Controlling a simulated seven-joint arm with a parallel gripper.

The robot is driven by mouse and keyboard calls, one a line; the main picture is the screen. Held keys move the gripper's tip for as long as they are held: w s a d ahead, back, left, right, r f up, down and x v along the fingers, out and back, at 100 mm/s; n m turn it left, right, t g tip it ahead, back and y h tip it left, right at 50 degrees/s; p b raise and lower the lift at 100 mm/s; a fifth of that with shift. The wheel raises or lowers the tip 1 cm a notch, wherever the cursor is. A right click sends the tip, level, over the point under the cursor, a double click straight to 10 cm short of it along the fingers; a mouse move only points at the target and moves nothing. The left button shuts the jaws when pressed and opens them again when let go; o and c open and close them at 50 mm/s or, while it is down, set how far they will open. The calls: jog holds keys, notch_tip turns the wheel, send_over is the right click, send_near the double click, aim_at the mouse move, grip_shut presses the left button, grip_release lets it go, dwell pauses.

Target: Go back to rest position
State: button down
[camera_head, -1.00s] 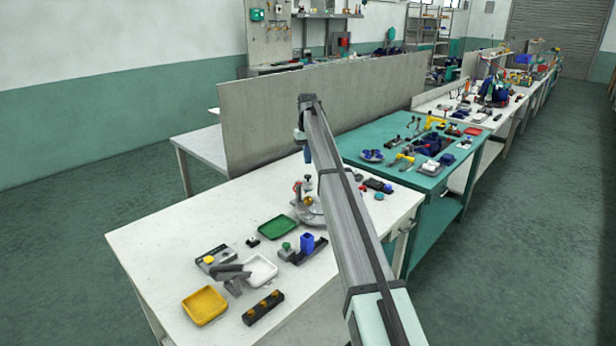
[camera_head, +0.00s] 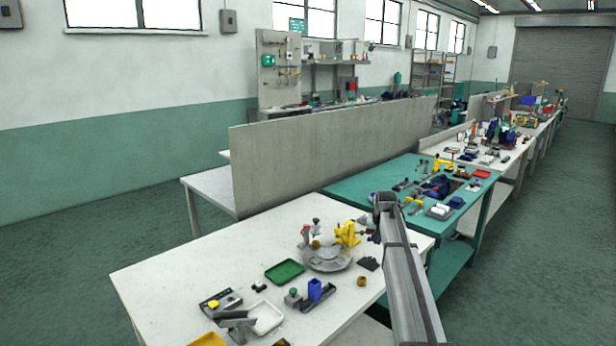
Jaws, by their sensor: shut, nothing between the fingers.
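My arm (camera_head: 408,280) rises from the bottom edge, right of centre, and ends in a dark joint (camera_head: 385,200) in front of the teal bench. My gripper does not show; the part of the arm beyond that joint is hidden or out of sight. No rest position is marked in the picture. The white table (camera_head: 190,275) stands left of my arm, which crosses its right end in the picture.
The white table holds a round grey fixture (camera_head: 327,260), a yellow part (camera_head: 347,234), a green tray (camera_head: 285,272), a blue block (camera_head: 315,289) and a white tray (camera_head: 268,318). A grey partition (camera_head: 330,155) stands behind. The teal bench (camera_head: 365,185) carries many parts. Floor at right is clear.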

jog(key=shift+m+t+h, duration=0.3)
jog(key=shift+m+t, duration=0.3)
jog(key=shift+m, duration=0.3)
jog(key=s+d+f, duration=0.1)
jog(key=d, duration=0.1)
jog(key=s+d+f, duration=0.1)
jog(key=s, duration=0.1)
jog(key=s+d, duration=0.2)
jog(key=shift+d+f, duration=0.35)
jog(key=shift+f, duration=0.05)
jog(key=s+a+f+n+g, duration=0.1)
jog(key=s+a+f+g, duration=0.25)
jog(key=s+f, duration=1.2)
jog(key=s+a+f+n+g, duration=0.15)
jog(key=s+a+f, duration=0.25)
jog(key=s+f, duration=1.2)
jog(key=s+a+f+g, duration=0.2)
jog(key=s+f, duration=0.3)
jog(key=s, duration=0.7)
jog(key=s+a+f+n+g, duration=0.1)
jog(key=s+a+f+g, duration=0.1)
jog(key=s, duration=1.1)
jog(key=s+a+f+n+g+y, duration=0.1)
jog(key=s+a+f+g, duration=0.1)
jog(key=s+f, duration=0.5)
jog(key=s+g, duration=0.1)
jog(key=s, duration=0.4)
jog(key=shift+s+a+f+g, duration=0.3)
jog(key=shift+s, duration=0.05)
jog(key=shift+n, duration=0.25)
